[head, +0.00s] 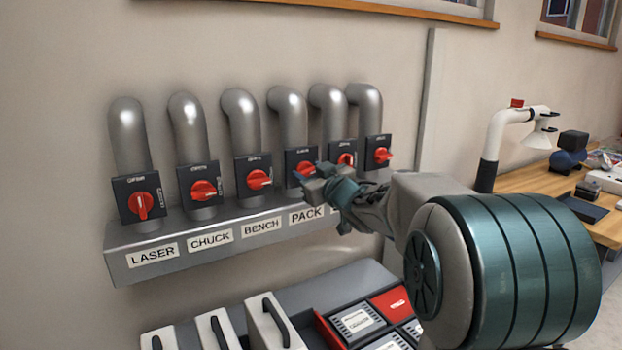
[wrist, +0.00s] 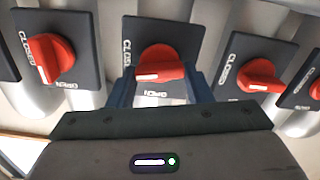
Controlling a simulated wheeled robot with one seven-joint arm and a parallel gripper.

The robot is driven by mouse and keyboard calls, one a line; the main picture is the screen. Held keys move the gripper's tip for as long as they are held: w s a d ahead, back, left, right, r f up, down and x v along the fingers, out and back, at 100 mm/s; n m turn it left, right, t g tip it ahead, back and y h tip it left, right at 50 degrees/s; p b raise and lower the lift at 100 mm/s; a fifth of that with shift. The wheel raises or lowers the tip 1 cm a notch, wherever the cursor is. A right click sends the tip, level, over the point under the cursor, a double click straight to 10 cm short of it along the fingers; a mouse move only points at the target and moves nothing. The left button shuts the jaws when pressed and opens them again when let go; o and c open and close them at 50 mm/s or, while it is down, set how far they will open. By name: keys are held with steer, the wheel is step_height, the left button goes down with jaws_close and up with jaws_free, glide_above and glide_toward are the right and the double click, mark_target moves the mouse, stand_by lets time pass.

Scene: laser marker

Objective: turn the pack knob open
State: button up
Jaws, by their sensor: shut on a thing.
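The pack knob (head: 305,170) is a red knob on a dark square plate, above the PACK label (head: 306,214). In the wrist view it is the middle knob (wrist: 160,64), its white mark lying nearly level and pointing left, to the CLOSED side. The word OPEN stands on the plate's lower edge there. My gripper (head: 316,183) is at this knob and partly hides it in the head view. In the wrist view my gripper's blue fingers (wrist: 161,88) stand one on each side of the knob, shut on it.
Similar knobs stand close on both sides: the bench knob (head: 259,179) and an open-set knob (head: 347,159). Grey pipes (head: 287,105) rise behind the plates. A labelled metal ledge (head: 193,260) runs below. A wooden bench (head: 545,182) is at the right.

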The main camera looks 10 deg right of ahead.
steer(key=n+b, duration=0.2)
steer(key=n, duration=0.1)
steer(key=n+b, duration=0.1)
steer(key=shift+a+f+n, duration=0.1)
steer(key=shift+f+n, duration=0.15)
steer(key=shift+n, duration=0.05)
steer(key=n+b, duration=0.2)
steer(key=n, duration=0.1)
steer(key=shift+n, duration=0.4)
steer(key=n+b, duration=0.2)
steer(key=n, duration=0.1)
steer(key=shift+f, duration=0.1)
steer(key=shift+a+n+b, duration=0.1)
steer(key=shift+n+b, duration=1.05)
steer(key=shift+n, duration=0.85)
steer(key=o, duration=1)
steer(key=shift+s, duration=0.2)
